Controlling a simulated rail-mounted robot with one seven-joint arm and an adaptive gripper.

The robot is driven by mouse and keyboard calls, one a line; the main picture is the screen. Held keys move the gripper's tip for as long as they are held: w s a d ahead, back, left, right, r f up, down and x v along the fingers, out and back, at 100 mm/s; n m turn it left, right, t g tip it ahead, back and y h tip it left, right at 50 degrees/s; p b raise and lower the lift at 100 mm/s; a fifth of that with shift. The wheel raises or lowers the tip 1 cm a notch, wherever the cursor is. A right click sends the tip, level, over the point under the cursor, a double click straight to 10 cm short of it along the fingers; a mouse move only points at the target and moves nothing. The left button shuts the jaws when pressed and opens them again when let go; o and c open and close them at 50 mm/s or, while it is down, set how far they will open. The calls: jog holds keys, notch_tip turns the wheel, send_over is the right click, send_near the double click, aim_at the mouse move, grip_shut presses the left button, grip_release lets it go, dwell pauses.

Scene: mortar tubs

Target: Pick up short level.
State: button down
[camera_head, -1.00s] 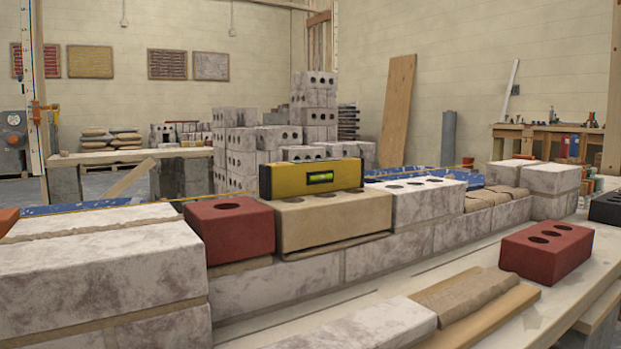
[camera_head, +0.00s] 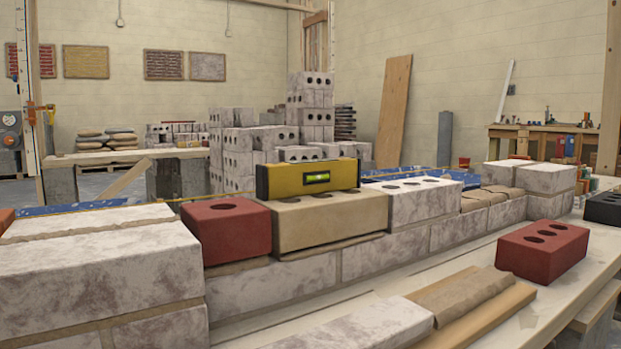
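The short level (camera_head: 308,178) is yellow with dark ends and a green vial in its middle. It stands on its long edge along the top of a tan brick (camera_head: 330,221) in the wall. Nothing touches it from above. My gripper is not in view.
A red brick (camera_head: 227,231) sits left of the tan brick, and a pale holed brick (camera_head: 412,201) sits right of it. A loose red brick (camera_head: 543,252) lies on the boards in front. A yellow string line (camera_head: 226,195) runs behind the wall. Space above the level is clear.

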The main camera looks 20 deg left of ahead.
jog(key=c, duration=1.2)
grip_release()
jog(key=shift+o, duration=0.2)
